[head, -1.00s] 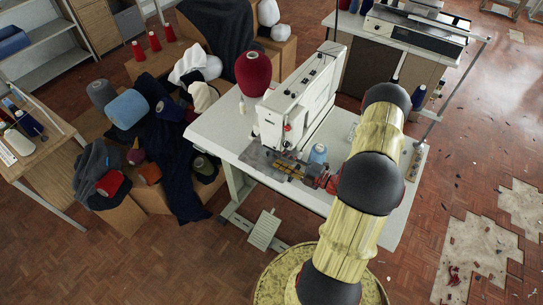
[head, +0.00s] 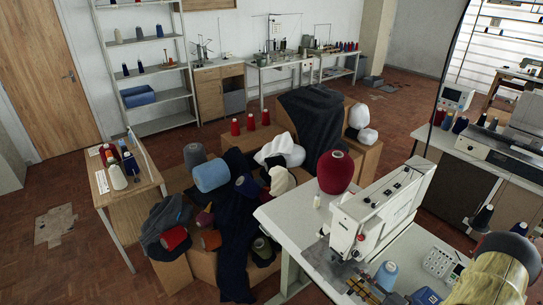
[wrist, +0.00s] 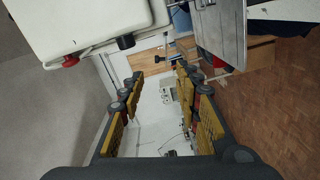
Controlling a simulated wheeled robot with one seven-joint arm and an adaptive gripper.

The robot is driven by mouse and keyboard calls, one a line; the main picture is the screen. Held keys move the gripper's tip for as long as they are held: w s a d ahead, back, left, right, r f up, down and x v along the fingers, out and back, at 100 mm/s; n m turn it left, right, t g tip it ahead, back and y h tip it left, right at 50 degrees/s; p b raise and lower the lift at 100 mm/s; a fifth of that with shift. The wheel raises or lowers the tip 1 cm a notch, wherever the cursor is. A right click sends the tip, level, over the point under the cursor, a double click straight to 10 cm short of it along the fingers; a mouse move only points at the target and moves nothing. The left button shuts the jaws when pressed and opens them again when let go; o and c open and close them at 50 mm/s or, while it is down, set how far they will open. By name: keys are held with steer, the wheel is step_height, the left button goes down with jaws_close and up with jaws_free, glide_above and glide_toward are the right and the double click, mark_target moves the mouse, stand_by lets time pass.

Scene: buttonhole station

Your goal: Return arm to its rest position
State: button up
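My arm (head: 496,272), yellow with a dark joint, shows in the bottom right corner of the head view, beside the white sewing table (head: 290,215). My gripper (wrist: 162,76) shows in the wrist view with its two yellow fingers apart and nothing between them. The white sewing machine (head: 378,212) stands on the table, and a white machine body (wrist: 85,25) fills the upper left of the wrist view.
A dark red yarn cone (head: 335,172) and a light blue cone (head: 386,275) are near the machine. Boxes with dark cloth (head: 235,215) and yarn stand left of the table. A wooden side table (head: 128,187) is farther left. Brown floor (head: 75,260) is open at the lower left.

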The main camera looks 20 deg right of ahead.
steer(key=s+a+r+n+g+y+b, duration=0.2)
steer(key=s+a+n+g, duration=0.45)
steer(key=n, duration=0.85)
steer(key=s+a+r+n+g+y+b, duration=0.15)
steer(key=s+a+n+g, duration=0.55)
steer(key=n, duration=0.8)
steer(key=a+r+n+t+h+b, duration=0.1)
steer(key=a+r+n+h+b, duration=0.3)
steer(key=r+n, duration=0.4)
steer(key=w+a+r+n+t+h+b, duration=0.1)
steer(key=a+r+n+h+b, duration=0.4)
steer(key=n, duration=0.9)
steer(key=a+r+b, duration=0.2)
steer(key=a+r, duration=0.2)
steer(key=shift+a+n+t, duration=0.25)
steer(key=shift+n+t, duration=0.1)
steer(key=shift+n, duration=0.05)
